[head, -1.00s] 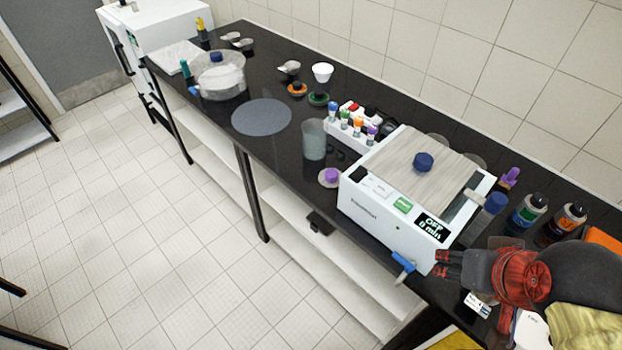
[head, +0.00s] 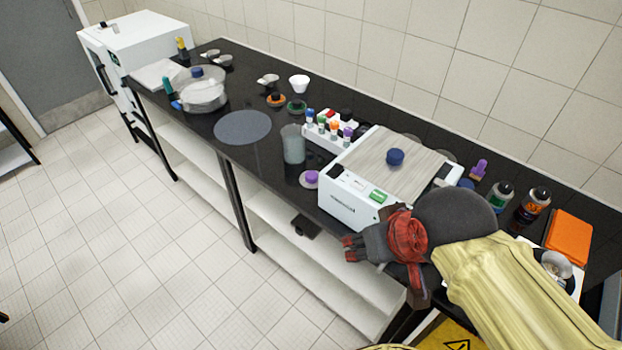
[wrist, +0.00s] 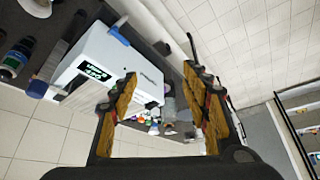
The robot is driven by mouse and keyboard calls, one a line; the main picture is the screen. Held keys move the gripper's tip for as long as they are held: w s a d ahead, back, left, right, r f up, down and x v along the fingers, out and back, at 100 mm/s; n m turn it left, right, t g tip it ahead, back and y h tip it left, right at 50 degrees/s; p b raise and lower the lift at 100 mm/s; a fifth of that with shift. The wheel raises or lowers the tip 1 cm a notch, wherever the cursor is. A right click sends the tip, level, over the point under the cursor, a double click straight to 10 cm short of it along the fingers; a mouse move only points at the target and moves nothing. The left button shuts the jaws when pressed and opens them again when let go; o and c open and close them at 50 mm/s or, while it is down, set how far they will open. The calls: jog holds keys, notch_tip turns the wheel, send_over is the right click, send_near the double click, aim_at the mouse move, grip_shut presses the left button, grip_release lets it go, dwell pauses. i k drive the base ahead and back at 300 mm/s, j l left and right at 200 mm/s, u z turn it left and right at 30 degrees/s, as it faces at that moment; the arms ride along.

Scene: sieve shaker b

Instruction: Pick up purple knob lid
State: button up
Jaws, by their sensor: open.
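The purple knob lid (head: 310,179) is a small pale disc with a purple knob. In the head view it lies on the black bench top near its front edge, left of the white shaker box and in front of a grey-green beaker (head: 293,144). My gripper (head: 350,248) is in front of the shaker's front face, off the bench edge, to the right of the lid and apart from it. In the wrist view my gripper (wrist: 160,85) is open and empty, its fingers spread wide. I cannot make out the lid for certain there.
The white shaker box (head: 349,203) with a blue knob on top stands close beside my gripper. A rack of coloured bottles (head: 326,132) is behind the beaker. A grey round mat (head: 243,127) lies farther left. Bottles (head: 499,196) stand at the right. Space before the bench is free.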

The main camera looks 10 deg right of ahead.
aim_at(309, 179)
jog(key=z, duration=2.3)
jog(key=k+j+u, duration=0.1)
jog(key=j+u, duration=0.25)
jog(key=k+j+u, duration=0.1)
jog(key=j+u, duration=0.65)
jog(key=i+l, duration=0.1)
jog(key=i, duration=0.4)
